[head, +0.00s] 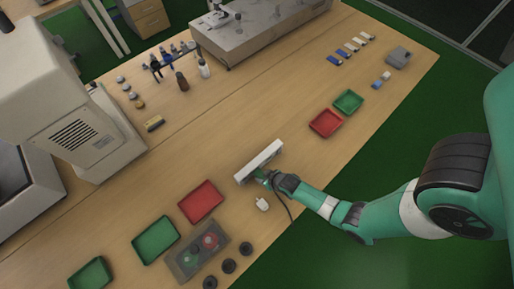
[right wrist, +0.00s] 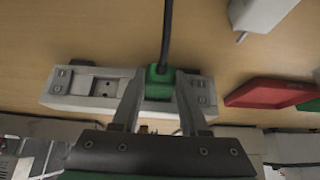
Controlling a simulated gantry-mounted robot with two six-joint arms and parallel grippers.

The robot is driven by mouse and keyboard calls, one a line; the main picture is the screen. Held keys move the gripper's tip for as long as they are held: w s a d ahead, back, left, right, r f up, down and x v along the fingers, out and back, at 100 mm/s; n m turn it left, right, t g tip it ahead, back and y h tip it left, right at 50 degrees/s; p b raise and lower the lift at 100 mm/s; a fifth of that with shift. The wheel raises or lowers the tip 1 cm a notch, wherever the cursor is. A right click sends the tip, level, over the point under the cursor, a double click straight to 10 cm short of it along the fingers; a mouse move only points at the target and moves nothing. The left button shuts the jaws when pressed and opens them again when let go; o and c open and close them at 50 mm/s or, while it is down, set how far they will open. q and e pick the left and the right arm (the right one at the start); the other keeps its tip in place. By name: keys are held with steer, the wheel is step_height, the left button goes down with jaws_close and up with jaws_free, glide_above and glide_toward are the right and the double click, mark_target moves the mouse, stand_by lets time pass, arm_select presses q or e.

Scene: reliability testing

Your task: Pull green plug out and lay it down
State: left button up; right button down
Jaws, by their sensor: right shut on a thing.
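The green plug (right wrist: 159,82) sits between the two fingers of my right gripper (right wrist: 160,103), which is shut on it. A dark cable runs from the plug to the top of the right wrist view. The plug is over the white power strip (right wrist: 63,99), with an empty socket to its left. I cannot tell whether it is fully seated in the strip. In the head view my right gripper (head: 267,178) is at the near side of the strip (head: 262,159), and the plug is mostly hidden there. My left gripper is not in view.
A white plug (head: 262,204) lies loose nearby, also in the right wrist view (right wrist: 262,12). A red tray (head: 201,202) is left of the strip; another red tray (head: 325,123) and a green tray (head: 348,102) are up right. Bare table lies above the strip.

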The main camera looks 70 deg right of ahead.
steer(key=shift+s+a+p, duration=0.3)
steer(key=shift+s+a, duration=0.15)
steer(key=shift+s, duration=0.4)
steer(key=shift+s+a+p, duration=0.25)
steer(key=shift+s+a, duration=0.2)
steer(key=shift+s, duration=0.4)
steer(key=shift+s, duration=0.1)
steer(key=shift+f, duration=0.15)
steer(key=shift+f+b, duration=0.3)
steer(key=shift+b, duration=0.1)
steer(key=shift+f+b, duration=0.95)
steer(key=shift+f, duration=0.1)
steer(key=shift+c, duration=1.7)
jaws_free()
steer(key=shift+r, duration=0.1)
